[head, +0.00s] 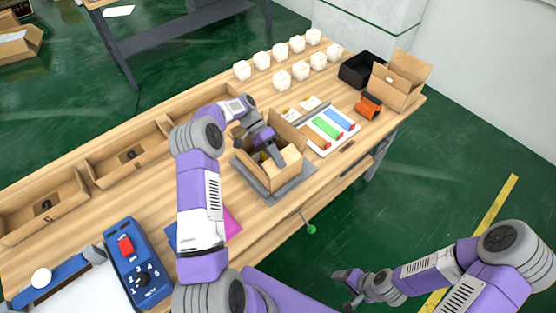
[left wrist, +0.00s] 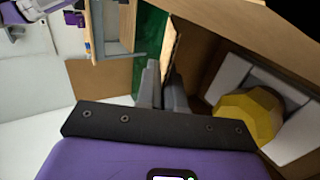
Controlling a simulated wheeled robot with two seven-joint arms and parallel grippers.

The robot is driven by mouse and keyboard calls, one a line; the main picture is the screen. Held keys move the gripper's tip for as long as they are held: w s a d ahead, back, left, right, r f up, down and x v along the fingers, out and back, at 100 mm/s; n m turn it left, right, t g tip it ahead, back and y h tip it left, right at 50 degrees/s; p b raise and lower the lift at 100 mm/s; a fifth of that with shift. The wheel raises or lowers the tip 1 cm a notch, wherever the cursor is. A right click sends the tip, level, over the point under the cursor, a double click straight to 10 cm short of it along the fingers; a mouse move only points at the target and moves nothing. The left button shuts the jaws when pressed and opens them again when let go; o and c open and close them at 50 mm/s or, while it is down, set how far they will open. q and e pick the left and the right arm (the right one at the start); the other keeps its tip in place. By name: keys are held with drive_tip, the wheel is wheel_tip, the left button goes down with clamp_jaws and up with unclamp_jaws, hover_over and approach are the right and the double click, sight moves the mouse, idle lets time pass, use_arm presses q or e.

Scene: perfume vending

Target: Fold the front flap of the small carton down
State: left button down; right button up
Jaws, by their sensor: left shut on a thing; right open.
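The small brown carton (head: 268,178) stands on a grey plate (head: 285,198) on the wooden table, its top open with flaps up. Inside it, the left wrist view shows a yellow faceted object (left wrist: 250,115) among white padding. My left gripper (head: 276,156) is over the carton. In the left wrist view its fingers (left wrist: 162,90) are shut on a thin carton flap (left wrist: 171,48) standing on edge. I cannot tell for certain which flap this is. My right gripper (head: 347,282) is open and empty, off the table's front side.
A white tray with coloured boxes (head: 327,128) lies right of the carton. An orange device (head: 368,106), an open carton (head: 396,85) and a black box (head: 360,69) stand beyond. Several white items (head: 282,80) line the back. A blue control box (head: 138,262) is at left.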

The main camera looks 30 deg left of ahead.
use_arm(q)
drive_tip(key=c, duration=1.3)
unclamp_jaws()
drive_tip(key=shift+c, duration=0.2)
drive_tip(key=shift+v, duration=3.8)
